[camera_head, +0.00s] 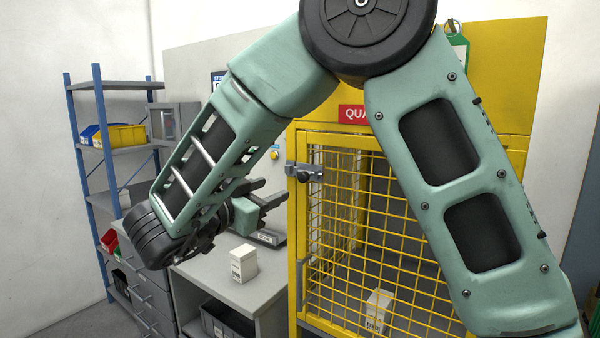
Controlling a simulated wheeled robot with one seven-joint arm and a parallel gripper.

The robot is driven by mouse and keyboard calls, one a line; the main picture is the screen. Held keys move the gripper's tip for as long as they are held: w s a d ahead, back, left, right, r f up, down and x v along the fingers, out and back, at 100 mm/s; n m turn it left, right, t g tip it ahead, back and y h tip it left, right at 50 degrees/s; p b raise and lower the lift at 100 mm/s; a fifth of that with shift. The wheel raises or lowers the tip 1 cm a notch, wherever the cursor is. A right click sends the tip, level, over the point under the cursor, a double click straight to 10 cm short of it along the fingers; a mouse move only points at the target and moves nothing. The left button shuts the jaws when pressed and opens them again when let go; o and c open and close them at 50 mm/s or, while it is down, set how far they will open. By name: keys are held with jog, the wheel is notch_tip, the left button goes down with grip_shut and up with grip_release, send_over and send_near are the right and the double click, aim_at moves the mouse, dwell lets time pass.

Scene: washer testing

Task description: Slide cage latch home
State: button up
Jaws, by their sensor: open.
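The yellow mesh cage (385,225) has its door in the frame, with a red sign partly hidden by my arm. My gripper (277,188) is left of and slightly below the latch. Its two dark fingers are apart, pointing right towards the cage post, with nothing between them. It appears clear of the latch.
A white box (243,263) stands on the grey bench (215,275), beside a low grey device (268,239). Another white box (377,311) sits inside the cage. Blue-framed shelving (105,145) with bins stands at left. My arm covers much of the upper and right view.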

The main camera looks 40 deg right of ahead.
aim_at(301, 177)
jog(key=p+x, duration=0.3)
jog(key=x, duration=1)
jog(key=shift+c, duration=0.4)
